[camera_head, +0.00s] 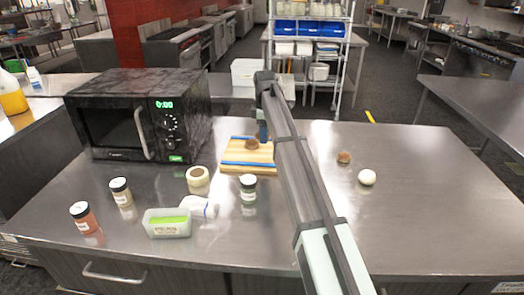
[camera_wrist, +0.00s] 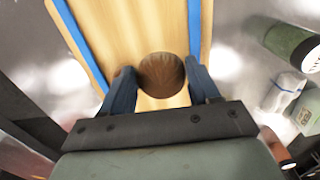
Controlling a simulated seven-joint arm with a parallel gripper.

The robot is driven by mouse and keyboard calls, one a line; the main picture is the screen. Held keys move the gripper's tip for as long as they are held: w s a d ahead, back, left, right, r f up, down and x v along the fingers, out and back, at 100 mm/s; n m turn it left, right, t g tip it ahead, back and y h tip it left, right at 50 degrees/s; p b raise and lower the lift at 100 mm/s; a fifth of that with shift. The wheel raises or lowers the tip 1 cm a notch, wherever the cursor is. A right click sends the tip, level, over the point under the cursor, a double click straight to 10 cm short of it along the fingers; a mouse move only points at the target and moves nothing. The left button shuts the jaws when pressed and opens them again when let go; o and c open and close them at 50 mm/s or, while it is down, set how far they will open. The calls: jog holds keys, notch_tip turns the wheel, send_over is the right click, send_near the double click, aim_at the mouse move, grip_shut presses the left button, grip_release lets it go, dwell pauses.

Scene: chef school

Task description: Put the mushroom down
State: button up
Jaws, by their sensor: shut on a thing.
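The mushroom (camera_wrist: 162,75) is a round brown thing between the two blue fingers of my gripper (camera_wrist: 160,82) in the wrist view. My gripper is shut on it. In the head view the mushroom (camera_head: 252,143) shows at the left of my gripper (camera_head: 262,132), over the far part of a wooden cutting board (camera_head: 246,171) with blue stripes. The board (camera_wrist: 120,30) also fills the middle of the wrist view beneath the mushroom. I cannot tell whether the mushroom touches the board. My arm hides the board's right surroundings in the head view.
A black microwave (camera_head: 140,115) stands left of the board. A tape roll (camera_head: 198,180), a green-labelled jar (camera_head: 248,188), two more jars and a green-filled tub (camera_head: 167,223) stand in front. A brown round item (camera_head: 344,157) and a white ball (camera_head: 367,177) lie right.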

aim_at(264, 157)
jog(key=shift+f, duration=4)
jog(key=shift+f, duration=0.2)
jog(key=o, duration=0.8)
jog(key=shift+c, duration=0.2)
jog(key=shift+r, duration=0.15)
notch_tip(264, 157, up, 12)
jog(key=shift+r, duration=0.1)
